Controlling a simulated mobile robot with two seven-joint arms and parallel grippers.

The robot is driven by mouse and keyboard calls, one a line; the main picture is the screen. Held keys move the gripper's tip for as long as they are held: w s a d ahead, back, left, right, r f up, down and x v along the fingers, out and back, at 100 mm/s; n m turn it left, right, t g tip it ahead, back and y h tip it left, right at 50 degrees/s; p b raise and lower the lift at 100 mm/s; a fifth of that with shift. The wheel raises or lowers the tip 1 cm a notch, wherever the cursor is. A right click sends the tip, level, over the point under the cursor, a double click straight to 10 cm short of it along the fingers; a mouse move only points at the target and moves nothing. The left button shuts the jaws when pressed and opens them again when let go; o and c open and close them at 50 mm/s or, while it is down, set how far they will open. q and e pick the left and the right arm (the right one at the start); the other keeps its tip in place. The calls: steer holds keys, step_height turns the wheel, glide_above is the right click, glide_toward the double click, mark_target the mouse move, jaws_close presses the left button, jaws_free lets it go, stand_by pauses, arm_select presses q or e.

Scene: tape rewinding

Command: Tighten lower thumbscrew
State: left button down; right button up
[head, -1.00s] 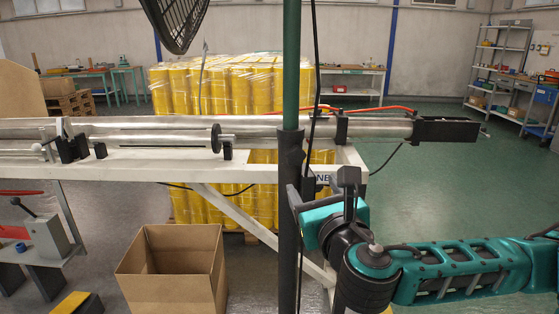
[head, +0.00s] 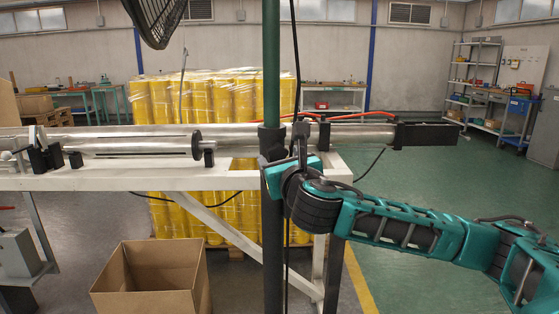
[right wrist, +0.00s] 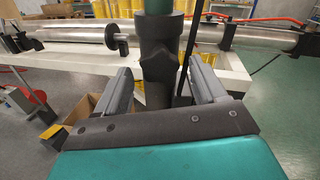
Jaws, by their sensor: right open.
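A dark collar (head: 271,138) sits around the upright post, below its green upper tube (head: 271,60). In the right wrist view the collar (right wrist: 162,32) has a dark lug, perhaps the lower thumbscrew (right wrist: 158,72), facing my gripper; its exact shape is hard to make out. My right gripper (head: 296,148) is beside the post at collar height in the head view. In the right wrist view my right gripper (right wrist: 163,76) is open, with one finger on either side of the post and visible gaps. My left gripper is not in view.
A white frame (head: 190,180) carrying metal rollers (head: 140,145) stands behind the post. An open cardboard box (head: 150,280) is on the floor at lower left. A black cable (head: 296,60) hangs close to the post. Wrapped yellow rolls (head: 200,100) stand behind. Green floor is clear at right.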

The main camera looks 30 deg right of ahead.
steer(key=shift+w+d, duration=0.2)
steer(key=shift+w, duration=0.5)
steer(key=shift+c, duration=0.2)
steer(key=c, duration=1)
